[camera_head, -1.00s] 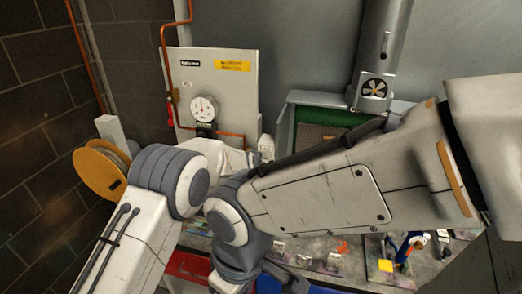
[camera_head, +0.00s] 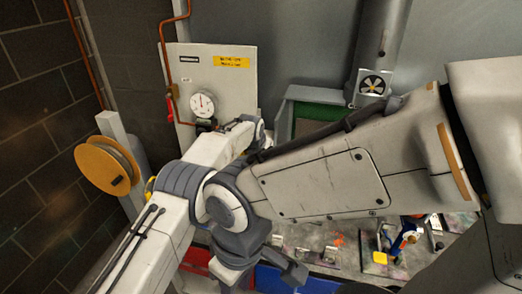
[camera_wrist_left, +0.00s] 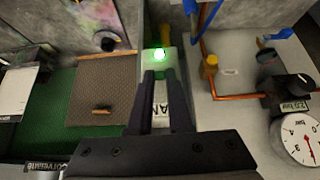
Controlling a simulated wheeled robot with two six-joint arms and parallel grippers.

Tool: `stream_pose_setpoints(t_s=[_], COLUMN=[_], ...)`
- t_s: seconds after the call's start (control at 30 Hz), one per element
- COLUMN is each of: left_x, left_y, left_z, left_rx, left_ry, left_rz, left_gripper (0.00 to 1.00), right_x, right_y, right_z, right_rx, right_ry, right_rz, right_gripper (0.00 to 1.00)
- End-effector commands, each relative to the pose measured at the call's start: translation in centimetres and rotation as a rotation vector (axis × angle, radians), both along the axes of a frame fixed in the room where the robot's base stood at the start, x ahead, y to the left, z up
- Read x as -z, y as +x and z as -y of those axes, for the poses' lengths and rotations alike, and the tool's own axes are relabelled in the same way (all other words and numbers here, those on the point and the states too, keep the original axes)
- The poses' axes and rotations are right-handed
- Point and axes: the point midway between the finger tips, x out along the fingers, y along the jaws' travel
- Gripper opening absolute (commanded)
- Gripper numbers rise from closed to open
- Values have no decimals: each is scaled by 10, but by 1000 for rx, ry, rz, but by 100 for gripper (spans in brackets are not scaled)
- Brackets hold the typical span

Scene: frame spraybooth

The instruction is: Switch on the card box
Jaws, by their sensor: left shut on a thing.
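In the left wrist view my left gripper (camera_wrist_left: 160,76) is shut on a narrow pale card (camera_wrist_left: 160,98), with the letters "AN" showing between the fingers. The fingertips are at the near side of a small pale box (camera_wrist_left: 152,63), the card box. A green lamp (camera_wrist_left: 159,54) glows brightly on its top. How deep the card sits in the box is hidden by the fingers. In the head view my left gripper and the box are hidden behind my arms. My right gripper (camera_head: 268,264) hangs low in the middle of the head view; its jaws cannot be made out.
A pale panel (camera_head: 225,72) carries a round gauge (camera_head: 202,104) and copper pipe. The pipe (camera_wrist_left: 240,97) runs right of the box. A green booth (camera_head: 306,113) with a fan duct (camera_head: 373,84) stands behind. A yellow reel (camera_head: 104,167) is at left. Tools lie on the bench (camera_head: 345,250).

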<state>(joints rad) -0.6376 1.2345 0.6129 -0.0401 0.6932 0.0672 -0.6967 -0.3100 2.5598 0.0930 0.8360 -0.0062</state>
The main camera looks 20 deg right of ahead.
Motion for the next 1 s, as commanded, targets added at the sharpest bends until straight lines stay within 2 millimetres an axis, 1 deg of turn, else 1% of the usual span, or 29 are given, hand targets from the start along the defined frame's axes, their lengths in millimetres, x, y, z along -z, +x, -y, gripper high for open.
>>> stream_pose_setpoints(t_s=[0.03, 0.13, 0.6, 0.63, 0.67, 0.7, 1.0], left_x=[-6, -5, -5, -5, -5, -5, -3], left_y=[0, 0, 1, 1, 1, 1, 0], left_z=[3, 3, 1, 1, 1, 1, 0], left_rx=[2, 3, 3, 3, 3, 2, 1], left_ry=[-4, 2, 8, 8, 8, 9, 12], left_rz=[1, -8, -15, -15, -15, -16, -19], left_gripper=[0, 0, 0, 21, 33, 48, 48], right_x=[-5, -8, -9, -9, -9, -9, -8], right_y=[0, 0, 0, 0, 0, 0, 0], right_z=[0, 0, 0, 0, 0, 0, 0], right_rx=[1, 1, 1, 1, 1, 1, 1], right_ry=[0, 0, -1, 0, 0, 0, 0], right_rz=[0, 0, -1, 0, 0, 0, 0], right_gripper=[39, 39, 39, 39, 39, 39, 39])
